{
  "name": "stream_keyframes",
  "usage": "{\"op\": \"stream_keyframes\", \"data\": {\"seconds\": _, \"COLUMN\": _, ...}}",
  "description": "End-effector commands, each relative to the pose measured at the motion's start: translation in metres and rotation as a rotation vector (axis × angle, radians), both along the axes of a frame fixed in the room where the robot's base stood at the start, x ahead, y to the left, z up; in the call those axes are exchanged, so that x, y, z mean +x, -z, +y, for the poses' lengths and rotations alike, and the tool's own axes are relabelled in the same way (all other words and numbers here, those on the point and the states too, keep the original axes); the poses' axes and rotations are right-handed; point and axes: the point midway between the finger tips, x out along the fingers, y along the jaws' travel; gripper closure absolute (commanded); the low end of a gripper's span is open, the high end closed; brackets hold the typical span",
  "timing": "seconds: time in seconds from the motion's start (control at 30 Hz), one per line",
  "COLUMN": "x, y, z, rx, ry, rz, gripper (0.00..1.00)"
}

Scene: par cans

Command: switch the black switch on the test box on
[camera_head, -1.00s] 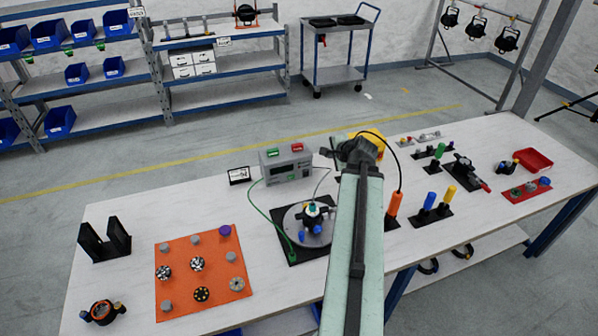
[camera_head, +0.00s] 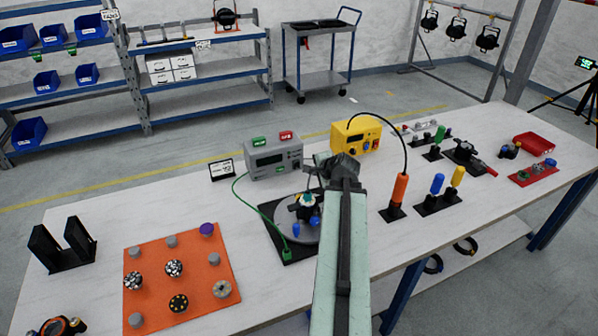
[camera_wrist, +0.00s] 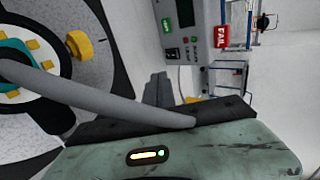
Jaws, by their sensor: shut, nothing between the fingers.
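The grey test box (camera_head: 262,161) stands on the bench behind the round plate, with a dark display on its front and a green and a red lamp on top. In the wrist view the test box (camera_wrist: 196,72) appears sideways at the upper middle, with a red FAIL lamp (camera_wrist: 222,37). My gripper (camera_head: 320,160) is shut and empty, just right of the test box in the head view. I see no contact between them.
A round plate (camera_head: 281,236) with a black and blue fixture lies in front of the box, with a green lead. A yellow box (camera_head: 344,138) with an orange-handled probe (camera_head: 399,189) is at the right. An orange mat (camera_head: 150,265) lies left.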

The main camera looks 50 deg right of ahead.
Motion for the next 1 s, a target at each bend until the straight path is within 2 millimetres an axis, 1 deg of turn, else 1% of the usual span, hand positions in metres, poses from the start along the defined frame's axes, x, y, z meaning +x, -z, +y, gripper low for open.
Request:
{"op": "stream_keyframes", "data": {"seconds": 0.2, "x": 0.002, "y": -0.001, "z": 0.001, "rx": 0.0, "ry": -0.003, "rz": 0.0, "gripper": 1.0}}
{"op": "stream_keyframes", "data": {"seconds": 0.33, "x": 0.011, "y": 0.009, "z": -0.003, "rx": 0.0, "ry": -0.004, "rz": 0.0, "gripper": 1.0}}
{"op": "stream_keyframes", "data": {"seconds": 0.47, "x": 0.029, "y": 0.028, "z": -0.011, "rx": 0.001, "ry": -0.005, "rz": 0.001, "gripper": 1.0}}
{"op": "stream_keyframes", "data": {"seconds": 0.6, "x": 0.052, "y": 0.048, "z": -0.02, "rx": 0.0, "ry": -0.005, "rz": 0.0, "gripper": 1.0}}
{"op": "stream_keyframes", "data": {"seconds": 0.77, "x": 0.077, "y": 0.068, "z": -0.03, "rx": -0.001, "ry": -0.006, "rz": 0.0, "gripper": 1.0}}
{"op": "stream_keyframes", "data": {"seconds": 0.83, "x": 0.089, "y": 0.058, "z": -0.035, "rx": 0.0, "ry": -0.005, "rz": 0.0, "gripper": 1.0}}
{"op": "stream_keyframes", "data": {"seconds": 1.0, "x": 0.107, "y": 0.055, "z": -0.041, "rx": 0.0, "ry": -0.006, "rz": 0.001, "gripper": 1.0}}
